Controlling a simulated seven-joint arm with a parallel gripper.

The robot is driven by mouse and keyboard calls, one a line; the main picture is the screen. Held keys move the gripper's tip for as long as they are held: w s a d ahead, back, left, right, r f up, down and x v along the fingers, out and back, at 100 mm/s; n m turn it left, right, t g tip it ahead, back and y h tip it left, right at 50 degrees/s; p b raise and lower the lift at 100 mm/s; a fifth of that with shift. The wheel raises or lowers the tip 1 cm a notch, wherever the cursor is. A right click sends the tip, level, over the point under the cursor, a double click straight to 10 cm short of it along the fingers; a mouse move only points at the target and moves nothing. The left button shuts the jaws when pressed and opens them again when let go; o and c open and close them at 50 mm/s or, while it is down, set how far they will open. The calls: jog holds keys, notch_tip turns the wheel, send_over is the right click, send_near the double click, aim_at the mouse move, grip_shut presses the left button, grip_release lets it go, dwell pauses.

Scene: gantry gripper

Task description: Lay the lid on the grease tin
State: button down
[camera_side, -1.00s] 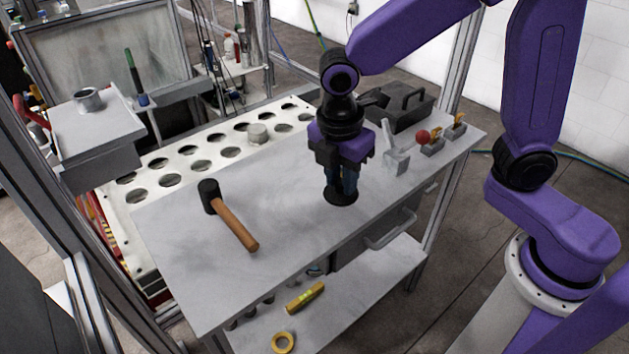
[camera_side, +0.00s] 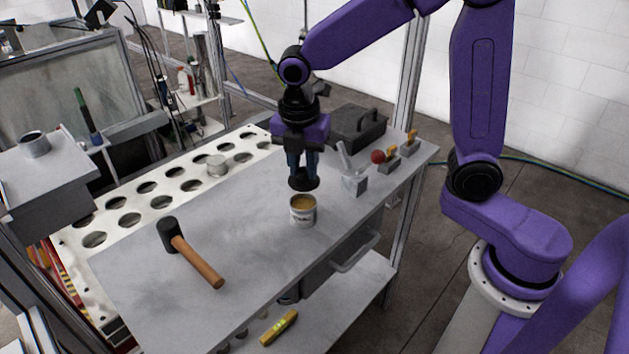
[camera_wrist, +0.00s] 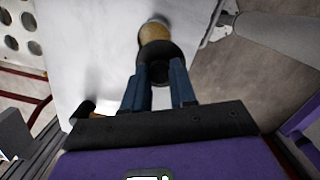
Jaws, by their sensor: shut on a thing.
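The grease tin (camera_side: 303,218) stands upright and open on the grey bench in the side view, with tan grease showing inside. In the wrist view the tin (camera_wrist: 154,31) shows beyond the lid, which hides part of it. My gripper (camera_side: 303,172) points down, its fingers shut on the dark round lid (camera_side: 304,185). The lid is held roughly level, above and a little behind the tin in the side picture, apart from it. The wrist view shows the lid (camera_wrist: 171,50) between my gripper's fingertips (camera_wrist: 160,76).
A mallet (camera_side: 196,262) lies on the bench to the left. A metal stand (camera_side: 354,181), a red ball (camera_side: 378,156) and a dark toolbox (camera_side: 357,128) are to the right and behind. A white panel with holes (camera_side: 128,200) borders the back. The bench between mallet and tin is clear.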

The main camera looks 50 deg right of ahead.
jog(key=shift+w+d+n, duration=0.3)
jog(key=shift+w+d, duration=0.3)
jog(key=shift+w, duration=0.15)
jog(key=shift+w+f, duration=0.1)
jog(key=shift+f, duration=3.15)
jog(key=shift+f, duration=0.15)
jog(key=shift+c, duration=1.8)
grip_release()
jog(key=shift+r, duration=3.5)
